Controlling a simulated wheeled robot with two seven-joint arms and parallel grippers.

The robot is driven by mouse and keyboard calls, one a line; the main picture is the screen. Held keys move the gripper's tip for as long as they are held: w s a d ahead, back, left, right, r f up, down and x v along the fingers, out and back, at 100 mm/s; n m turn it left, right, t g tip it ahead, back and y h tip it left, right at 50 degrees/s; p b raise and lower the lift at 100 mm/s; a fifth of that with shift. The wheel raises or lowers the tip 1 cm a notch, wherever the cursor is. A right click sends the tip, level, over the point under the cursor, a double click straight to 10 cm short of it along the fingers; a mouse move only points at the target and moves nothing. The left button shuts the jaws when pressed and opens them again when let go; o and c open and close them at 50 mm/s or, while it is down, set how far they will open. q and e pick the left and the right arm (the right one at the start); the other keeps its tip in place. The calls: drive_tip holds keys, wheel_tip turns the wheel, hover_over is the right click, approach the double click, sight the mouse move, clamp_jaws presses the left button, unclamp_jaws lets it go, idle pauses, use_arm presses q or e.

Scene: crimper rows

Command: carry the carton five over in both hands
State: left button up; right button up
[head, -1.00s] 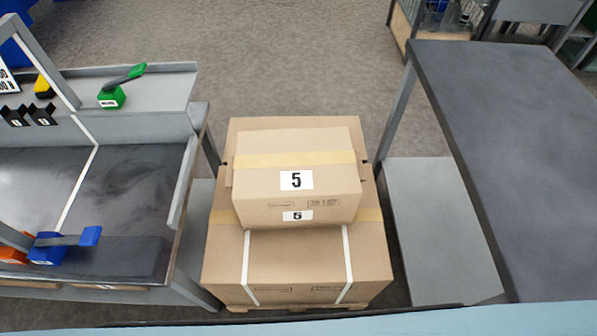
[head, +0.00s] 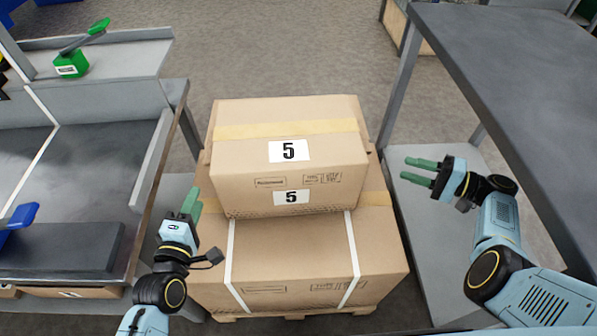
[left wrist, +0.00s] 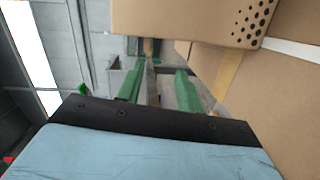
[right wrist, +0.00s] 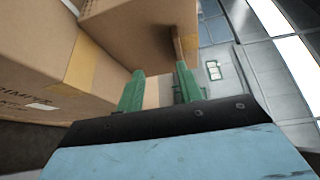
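The carton marked 5 (head: 250,170) sits on top of a larger strapped carton (head: 290,255), with its numbered face towards me. My left gripper (head: 191,203) is just left of the carton's lower left side, fingers spread and empty. My right gripper (head: 420,170) is to the right of the carton, clearly apart from it, fingers spread and empty. In the left wrist view the carton (left wrist: 190,20) shows above the open fingers (left wrist: 155,85). In the right wrist view the carton (right wrist: 135,35) is above and left of the open fingers (right wrist: 160,88).
The larger carton stands on a pallet (head: 290,315). A grey workbench (head: 60,190) with a green-handled tool (head: 75,60) and a blue-handled tool (head: 18,220) is at the left. A dark table (head: 510,90) is at the right, with a low grey shelf (head: 430,225). Floor behind the cartons is clear.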

sight(209, 150)
use_arm(q)
drive_tip(key=shift+w+r+n+t+b, duration=0.4)
drive_tip(key=shift+r+n+t+b, duration=0.1)
drive_tip(key=shift+r+n, duration=0.2)
use_arm(e)
drive_tip(key=shift+w+d+r+t+y, duration=0.15)
drive_tip(key=shift+w+d+r+t, duration=0.1)
drive_tip(key=shift+w+d+r, duration=0.25)
drive_tip(key=shift+w+d+r+t+y, duration=0.15)
drive_tip(key=shift+w+d+r+t, duration=0.15)
drive_tip(key=shift+w+r, duration=0.3)
use_arm(q)
drive_tip(key=shift+w, duration=0.1)
use_arm(e)
drive_tip(key=shift+s+a, duration=0.1)
